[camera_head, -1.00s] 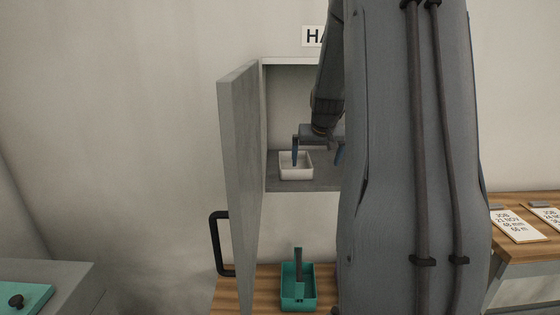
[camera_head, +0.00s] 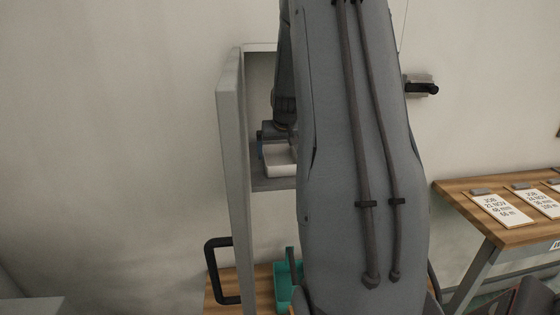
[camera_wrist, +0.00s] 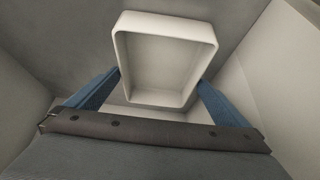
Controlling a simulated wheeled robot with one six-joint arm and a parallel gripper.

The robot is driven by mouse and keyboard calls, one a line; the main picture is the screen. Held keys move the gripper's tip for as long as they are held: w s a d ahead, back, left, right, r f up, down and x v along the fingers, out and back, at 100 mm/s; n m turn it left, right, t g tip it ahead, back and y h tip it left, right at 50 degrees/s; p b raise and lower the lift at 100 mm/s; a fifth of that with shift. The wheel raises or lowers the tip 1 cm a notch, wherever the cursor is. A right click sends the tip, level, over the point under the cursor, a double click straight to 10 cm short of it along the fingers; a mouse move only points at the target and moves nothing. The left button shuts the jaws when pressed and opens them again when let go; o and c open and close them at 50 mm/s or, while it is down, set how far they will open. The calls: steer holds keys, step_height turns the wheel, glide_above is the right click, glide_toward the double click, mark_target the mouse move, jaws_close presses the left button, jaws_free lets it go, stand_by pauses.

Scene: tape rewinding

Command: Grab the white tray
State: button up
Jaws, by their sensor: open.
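The white tray (camera_head: 278,163) stands on the grey floor of the wall cabinet in the head view, partly hidden by my arm. In the wrist view the white tray (camera_wrist: 165,62) is empty and lies straight ahead, between and beyond my fingertips. My gripper (camera_wrist: 160,82) is open, with one blue finger at each side of the tray's near end. I cannot tell whether the fingers touch its walls. In the head view my gripper (camera_head: 277,145) is inside the cabinet at the tray, and only one blue finger shows beside it.
The cabinet door (camera_head: 232,170) stands open at the left, with a black handle (camera_head: 222,270). A teal tray (camera_head: 284,286) sits on the wooden surface below, partly hidden by my arm. A wooden table (camera_head: 465,195) with job cards (camera_head: 500,209) is at the right. Cabinet walls stand close around my gripper.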

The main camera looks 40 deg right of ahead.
mark_target(279, 160)
steer(key=shift+x, duration=1.35)
steer(key=c, duration=0.8)
steer(key=shift+r, duration=0.1)
